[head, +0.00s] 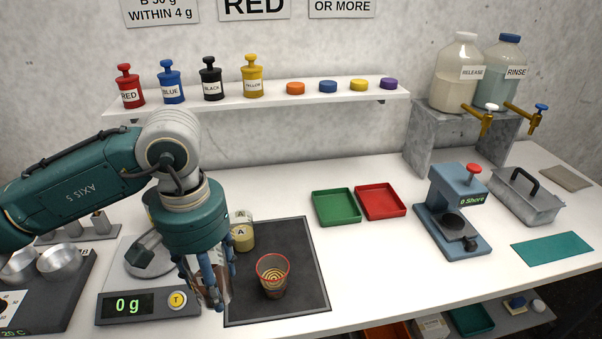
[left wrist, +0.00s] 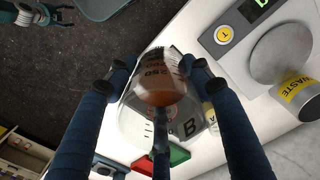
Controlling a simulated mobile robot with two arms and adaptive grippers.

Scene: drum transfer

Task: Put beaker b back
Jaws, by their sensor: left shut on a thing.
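Beaker B (left wrist: 135,125) is clear glass with a "B" label and brown-orange contents at its bottom. In the left wrist view it sits between the fingers of my left gripper (left wrist: 158,80), which is shut on it. In the head view my left gripper (head: 212,290) points down between the scale and the dark mat (head: 300,245), near the mat's left edge. The beaker (head: 225,284) is mostly hidden there behind the fingers. I cannot tell its height above the table.
Green (head: 336,207) and red (head: 381,202) trays lie behind.

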